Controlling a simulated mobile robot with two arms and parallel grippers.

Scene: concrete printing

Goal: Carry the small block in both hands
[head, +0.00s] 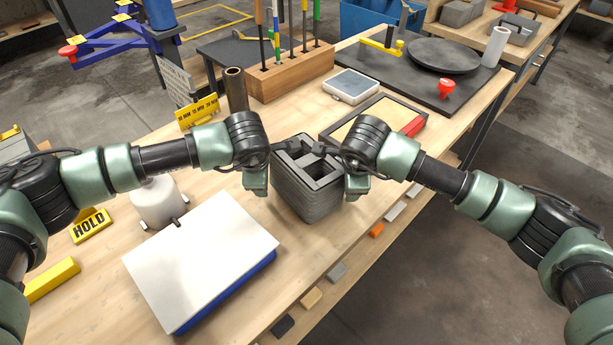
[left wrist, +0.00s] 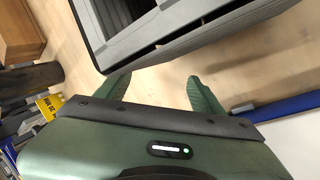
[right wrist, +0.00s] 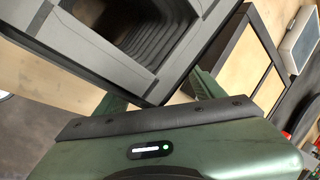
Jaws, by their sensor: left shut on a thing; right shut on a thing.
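The small block (head: 308,190) is a grey, layered, hollow concrete piece, roughly upright near the front edge of the table, between my two hands. My left gripper (head: 257,183) is shut on its left side. My right gripper (head: 354,186) is shut on its right side. In the left wrist view the block's rim (left wrist: 142,48) is just beyond the green fingers (left wrist: 160,92). In the right wrist view its stepped hollow inside (right wrist: 160,38) shows, and it partly hides the fingers (right wrist: 158,98). I cannot tell whether its underside touches the table.
A white-topped blue slab (head: 205,255) lies left of the block. A white canister (head: 158,203) and yellow HOLD sign (head: 91,226) are further left. Behind are a dark pipe (head: 236,90), a tool rack (head: 290,78), a scale (head: 351,86) and a framed board (head: 345,130).

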